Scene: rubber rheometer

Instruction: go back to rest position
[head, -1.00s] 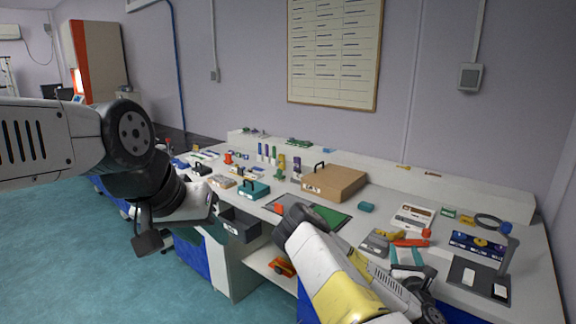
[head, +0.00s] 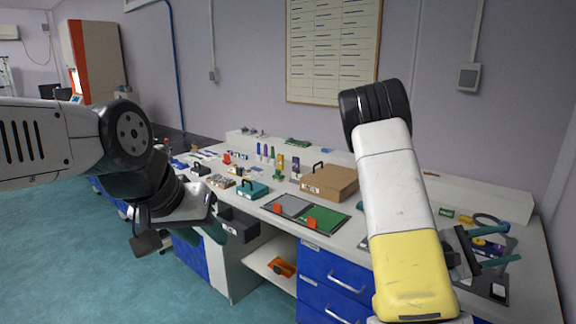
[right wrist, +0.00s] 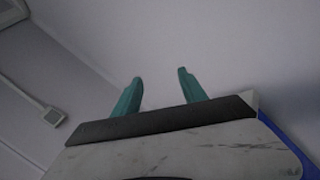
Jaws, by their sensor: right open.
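My right gripper (head: 503,245) is raised at the right side of the head view, in front of the bench's right end. Its two teal fingers stand apart with nothing between them. They also show in the right wrist view (right wrist: 160,77), open and empty against a plain wall. My left gripper (head: 210,229) hangs at the left in front of the bench, near a dark open box. Only part of its teal fingers shows, so its opening is unclear.
The white bench (head: 347,240) carries a brown case (head: 330,183), a teal case (head: 252,189) and a grey-and-green mat (head: 325,217) with orange pieces. Blue drawers (head: 335,277) stand below. My right forearm hides part of the bench. Open floor (head: 60,250) lies at left.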

